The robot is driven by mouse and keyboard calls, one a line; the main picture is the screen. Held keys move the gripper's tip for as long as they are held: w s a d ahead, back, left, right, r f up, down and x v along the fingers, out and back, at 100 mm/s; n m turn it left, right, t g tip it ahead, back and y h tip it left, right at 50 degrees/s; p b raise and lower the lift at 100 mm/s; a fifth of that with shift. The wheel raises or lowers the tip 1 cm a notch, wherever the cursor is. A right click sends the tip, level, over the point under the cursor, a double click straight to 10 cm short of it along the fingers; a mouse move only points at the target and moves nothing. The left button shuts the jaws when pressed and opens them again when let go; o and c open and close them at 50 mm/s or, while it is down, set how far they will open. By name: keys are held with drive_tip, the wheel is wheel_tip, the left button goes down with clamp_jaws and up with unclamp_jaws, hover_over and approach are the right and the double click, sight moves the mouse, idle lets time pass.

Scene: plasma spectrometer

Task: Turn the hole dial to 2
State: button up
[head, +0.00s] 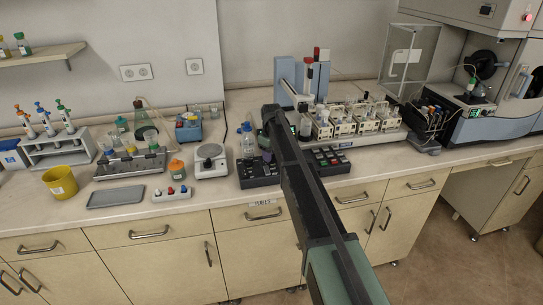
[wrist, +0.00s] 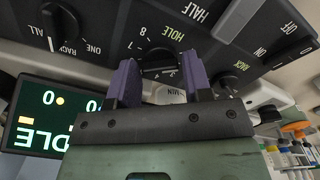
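The hole dial (wrist: 160,62) is a black round knob on a dark panel, under the word HOLE, which appears tilted in the wrist view. Numbers ring it; some are hidden by my gripper, and its pointer setting is not readable. My gripper (wrist: 160,72) has two purple fingers, one on each side of the dial. They look open around it, with no clear contact visible. In the head view, my arm hides the gripper's work area.
Another dial (wrist: 60,22), marked RACK, ONE and ALL, is at the left. A knob (wrist: 228,80) by the right finger and switches (wrist: 290,28) are close by. In the head view, black control boxes (head: 259,174) stand on the cluttered bench near my arm.

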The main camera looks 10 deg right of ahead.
drive_tip(key=c, duration=0.5)
drive_tip(key=shift+m, duration=3.5)
drive_tip(key=o, duration=0.9)
